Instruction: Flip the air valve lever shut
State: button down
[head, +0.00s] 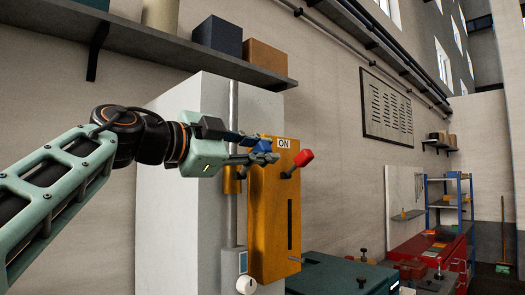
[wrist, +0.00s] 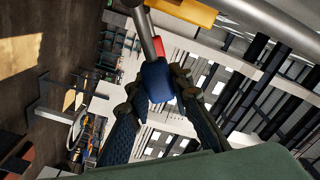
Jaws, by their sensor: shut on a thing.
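The air valve has a brass-yellow body (head: 232,181) on a vertical grey pipe (head: 233,115) in the head view. Its lever has a blue knob (wrist: 157,82) on a grey rod (wrist: 146,32) in the wrist view. My gripper (head: 266,153) is in front of the pipe, left of the ON label. Its two fingers are shut on the blue knob, one on each side, as the wrist view shows (wrist: 160,88). My gripper partly hides the lever in the head view, so its exact angle is hard to tell.
An orange switch box (head: 272,220) marked ON stands right beside the gripper, its red-knobbed lever (head: 304,158) sticking out close to the fingertips. A white cabinet (head: 180,235) is behind. A shelf with boxes (head: 200,60) runs above. A green machine (head: 340,275) is below right.

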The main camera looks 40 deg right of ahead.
jog(key=shift+f, duration=0.1)
notch_tip(320, 180, down, 10)
jog(key=m+b, duration=1.2)
jog(key=m, duration=0.2)
jog(key=shift+f, duration=0.15)
dwell(0.4)
jog(key=c, duration=1.7)
grip_release()
jog(key=a, duration=0.8)
jog(key=s+a, duration=0.1)
jog(key=a, duration=0.3)
jog(key=shift+w, duration=0.15)
